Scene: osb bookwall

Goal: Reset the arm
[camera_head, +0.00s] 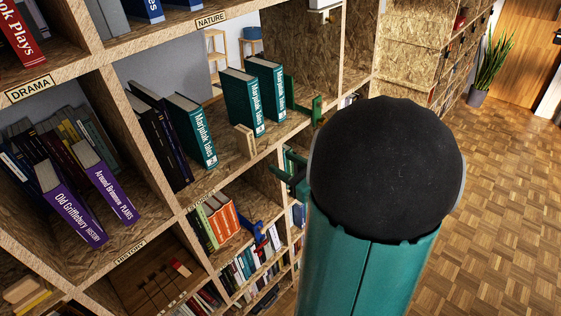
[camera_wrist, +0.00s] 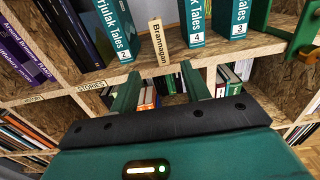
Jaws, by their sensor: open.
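My gripper (camera_wrist: 161,70) is open, with its two green fingers apart and nothing between them. In the wrist view the fingers point toward the front edge of a shelf, below a small wooden block lettered "Brannagan" (camera_wrist: 158,42). In the head view only a small green part of my gripper (camera_head: 291,172) shows, left of my black-capped teal arm, in front of the bookwall (camera_head: 150,215). My arm hides the rest. Green "Marjulak Tales" books stand on that shelf: one leaning at the left (camera_head: 192,130), two upright (camera_head: 243,103) further right.
A green bookend (camera_head: 303,108) stands right of the upright books. Purple books (camera_head: 105,182) lean in the cubby at left. Orange books (camera_head: 220,218) and a blue bookend (camera_head: 262,238) sit lower. Open parquet floor (camera_head: 500,200) lies to the right, with a potted plant (camera_head: 488,65) behind.

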